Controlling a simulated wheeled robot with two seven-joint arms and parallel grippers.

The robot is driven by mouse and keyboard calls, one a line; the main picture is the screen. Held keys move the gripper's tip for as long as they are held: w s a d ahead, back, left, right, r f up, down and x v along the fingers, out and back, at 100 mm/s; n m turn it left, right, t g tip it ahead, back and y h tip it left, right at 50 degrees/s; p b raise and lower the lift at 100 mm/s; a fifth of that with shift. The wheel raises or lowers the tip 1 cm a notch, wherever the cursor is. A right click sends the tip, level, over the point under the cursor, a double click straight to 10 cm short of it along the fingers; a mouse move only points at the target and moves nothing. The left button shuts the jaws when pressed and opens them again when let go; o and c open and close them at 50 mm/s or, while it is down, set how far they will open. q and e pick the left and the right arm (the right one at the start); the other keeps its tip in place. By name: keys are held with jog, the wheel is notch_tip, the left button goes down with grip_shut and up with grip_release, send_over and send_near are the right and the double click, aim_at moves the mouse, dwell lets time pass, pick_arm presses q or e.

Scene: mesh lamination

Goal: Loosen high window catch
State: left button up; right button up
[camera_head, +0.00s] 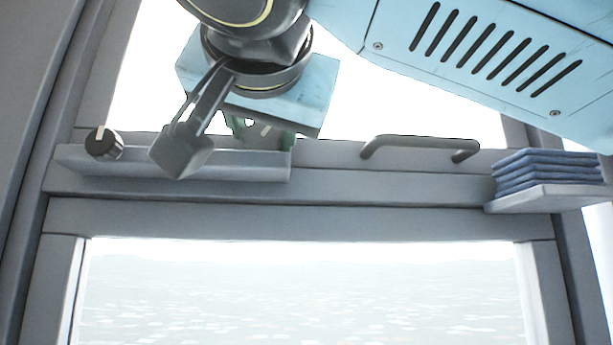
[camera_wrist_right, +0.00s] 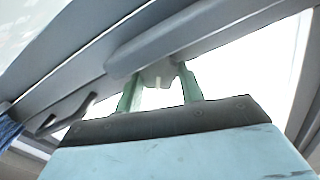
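My right gripper (camera_head: 260,129) is raised at the window's crossbar in the head view, its light-blue palm covering part of the pane. Its two green fingers also show in the right wrist view (camera_wrist_right: 160,78), spread apart and pointing at the frame. A small pale catch (camera_wrist_right: 159,73) sits between the fingertips, under the grey rail. In the head view the palm and wrist hide most of it. I cannot tell whether the fingers touch it. My left gripper is in neither view.
A dark round knob (camera_head: 104,143) stands at the left end of the ledge (camera_head: 110,163). A grey bar handle (camera_head: 420,142) is on the crossbar to the right. Folded blue cloths (camera_head: 547,172) lie on a small white shelf (camera_head: 550,198) at far right. The lower pane is clear.

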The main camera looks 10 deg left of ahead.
jog(key=c, duration=0.4)
jog(key=shift+a+f+n+b, duration=0.1)
jog(key=shift+f+n+b, duration=0.1)
jog(key=shift+n+b, duration=1)
jog(key=shift+b, duration=0.3)
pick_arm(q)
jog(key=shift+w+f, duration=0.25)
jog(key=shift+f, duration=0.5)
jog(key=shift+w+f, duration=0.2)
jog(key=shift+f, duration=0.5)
pick_arm(e)
jog(key=shift+r+n, duration=0.2)
jog(key=shift+n, duration=1.9)
jog(key=shift+a, duration=0.1)
jog(key=o, duration=1)
